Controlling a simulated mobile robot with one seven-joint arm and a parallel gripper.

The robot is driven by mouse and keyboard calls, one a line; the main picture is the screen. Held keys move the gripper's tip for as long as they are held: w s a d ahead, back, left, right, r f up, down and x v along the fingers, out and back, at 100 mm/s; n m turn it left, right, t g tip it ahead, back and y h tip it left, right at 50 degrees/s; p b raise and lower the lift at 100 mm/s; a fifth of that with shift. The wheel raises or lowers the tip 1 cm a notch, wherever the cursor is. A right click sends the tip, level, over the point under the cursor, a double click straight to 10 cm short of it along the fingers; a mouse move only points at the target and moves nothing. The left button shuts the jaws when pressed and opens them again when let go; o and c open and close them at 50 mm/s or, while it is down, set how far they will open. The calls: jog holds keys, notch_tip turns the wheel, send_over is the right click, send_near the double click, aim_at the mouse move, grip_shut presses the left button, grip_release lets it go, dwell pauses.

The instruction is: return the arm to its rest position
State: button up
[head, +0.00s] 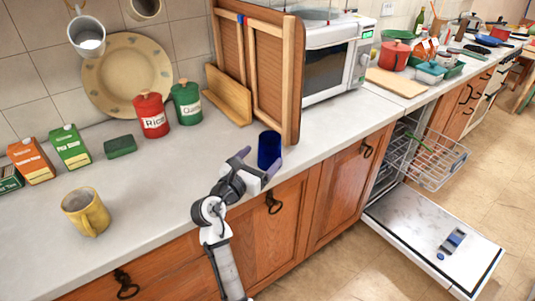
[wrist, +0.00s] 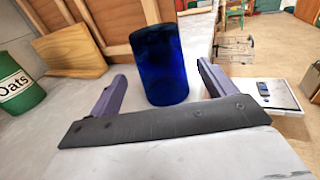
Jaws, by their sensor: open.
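My gripper (head: 259,161) is at the front edge of the counter, with its arm reaching up from below in the head view. Its two purple fingers are spread wide in the wrist view (wrist: 160,78), and it is open. A dark blue cup (head: 269,146) stands upright on the counter just at the fingertips. In the wrist view the cup (wrist: 158,62) appears in the gap between the fingers, with clear space visible on both sides. Nothing is gripped.
A yellow mug (head: 86,211) and red and green canisters (head: 151,115) are on the counter at left. The dishwasher door (head: 435,240) hangs open at right, its rack pulled out.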

jog(key=b+v, duration=0.1)
jog(key=v, duration=0.7)
jog(key=shift+s+a, duration=0.1)
jog(key=shift+s, duration=0.25)
